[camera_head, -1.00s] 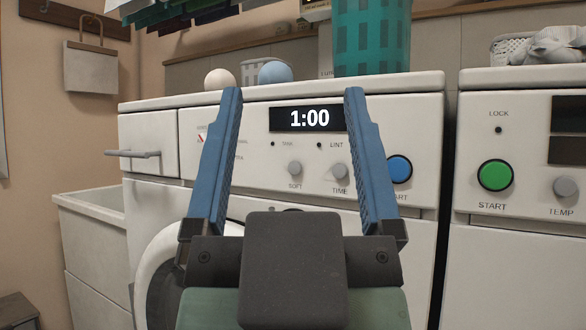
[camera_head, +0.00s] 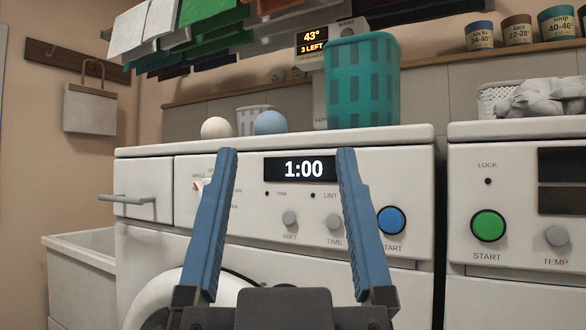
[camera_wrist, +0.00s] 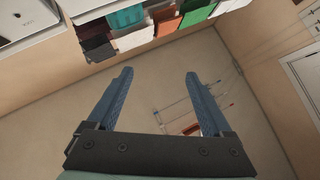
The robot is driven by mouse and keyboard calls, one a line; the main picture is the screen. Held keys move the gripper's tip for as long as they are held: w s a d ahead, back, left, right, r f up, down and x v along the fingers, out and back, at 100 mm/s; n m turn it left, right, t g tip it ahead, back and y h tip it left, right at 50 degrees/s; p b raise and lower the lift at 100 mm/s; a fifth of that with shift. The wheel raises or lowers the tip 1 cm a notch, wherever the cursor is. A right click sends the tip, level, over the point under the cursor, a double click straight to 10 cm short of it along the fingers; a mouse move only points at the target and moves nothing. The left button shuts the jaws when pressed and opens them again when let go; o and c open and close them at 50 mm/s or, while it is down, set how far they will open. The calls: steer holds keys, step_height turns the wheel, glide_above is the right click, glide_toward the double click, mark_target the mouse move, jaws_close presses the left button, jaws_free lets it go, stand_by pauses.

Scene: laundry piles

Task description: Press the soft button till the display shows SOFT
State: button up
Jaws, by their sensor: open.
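The soft button (camera_head: 289,218) is a small grey round knob labelled SOFT on the white left-hand machine (camera_head: 150,168). The display (camera_head: 301,169) above it reads 1:00 in white on black. A similar TIME knob (camera_head: 334,221) sits to its right. My gripper (camera_head: 285,155) is open and empty. In the head view its two blue fingers frame the display and the soft button, with both visible between them. In the wrist view my gripper (camera_wrist: 157,78) shows open fingers with nothing between them; the soft button is not seen there.
A blue START button (camera_head: 391,220) is right of the TIME knob. The right machine has a green START button (camera_head: 488,226) and a TEMP knob (camera_head: 557,236). A teal basket (camera_head: 362,82) and two balls stand on top. Laundry (camera_head: 205,30) hangs above.

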steer(key=shift+c, duration=1.2)
steer(key=shift+w+r+p, duration=0.1)
steer(key=shift+w+p, duration=0.25)
steer(key=shift+p, duration=0.05)
steer(key=shift+c, duration=1.1)
steer(key=w+n+g+p, duration=0.1)
steer(key=w+p, duration=0.1)
steer(key=w+a+n+g+h+p, duration=0.1)
steer(key=w+p, duration=0.1)
steer(key=p, duration=0.1)
steer(key=w+n+g+p, duration=0.1)
steer(key=w+p, duration=0.1)
steer(key=w, duration=0.1)
steer(key=shift+a+f+h+p, duration=0.2)
steer(key=shift+a+h+p, duration=0.05)
steer(key=shift+h+p, duration=0.1)
jaws_close()
steer(key=w+a+f+n+g+h+p, duration=0.45)
steer(key=f+n+g+p, duration=0.3)
steer(key=n+p, duration=1.05)
steer(key=s+a+r+n+g+h+p, duration=0.1)
steer(key=s+n+p, duration=0.8)
steer(key=p, duration=1)
steer(key=shift+a+r+h, duration=0.8)
steer(key=shift+r+h, duration=0.05)
steer(key=shift+h, duration=0.05)
steer(key=shift+w, duration=0.1)
